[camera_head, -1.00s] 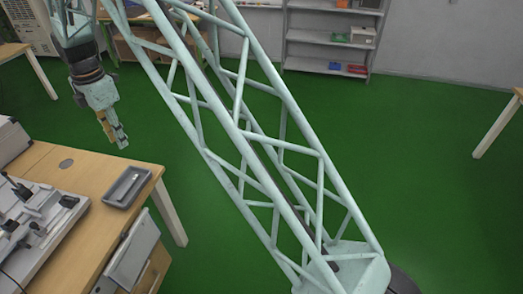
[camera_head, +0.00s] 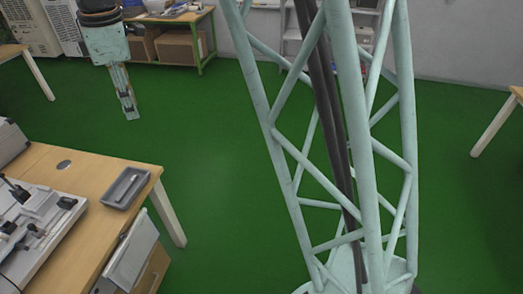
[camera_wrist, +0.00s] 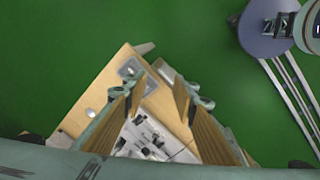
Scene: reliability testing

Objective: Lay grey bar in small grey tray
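My gripper (camera_head: 130,112) hangs fingers down above the green floor, beyond the table and apart from the tray. In the wrist view my gripper (camera_wrist: 158,90) has its two fingers spread, with nothing visible between them. I cannot make out the grey bar for certain in either view.
A pale test fixture (camera_head: 45,238) with black clamps and small parts covers much of the wooden table (camera_head: 95,172). A drawer cabinet (camera_head: 130,252) stands beneath the table's right side. Another bench (camera_head: 190,18) with boxes is at the back. Open green floor (camera_head: 215,150) lies between.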

